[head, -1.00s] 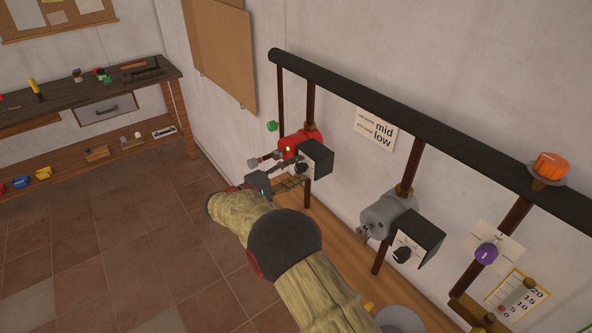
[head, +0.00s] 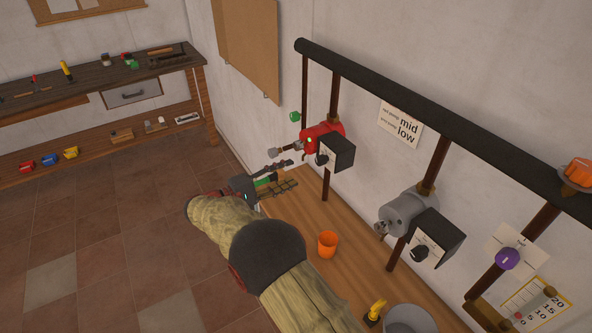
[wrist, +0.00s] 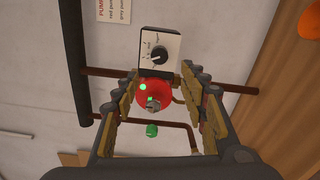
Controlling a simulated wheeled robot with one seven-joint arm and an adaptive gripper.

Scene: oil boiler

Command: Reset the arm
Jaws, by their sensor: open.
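My arm reaches forward from the bottom of the head view. My gripper (head: 276,172) is open and empty, in front of and a little below the red pump (head: 318,136). In the wrist view my gripper (wrist: 160,113) has its fingers spread wide, and the red pump (wrist: 152,93) shows between them, apart from them. The pump's black box with a dial (wrist: 159,56) is above it in that view, and a green knob (wrist: 152,130) is below it.
A grey pump (head: 405,210) hangs right of the red one, under a long black pipe (head: 440,115). An orange cup (head: 327,244), a yellow-handled tool (head: 376,309) and a grey bucket (head: 408,320) stand on the wooden floor strip. A workbench (head: 100,85) is at the left; the tiled floor between is clear.

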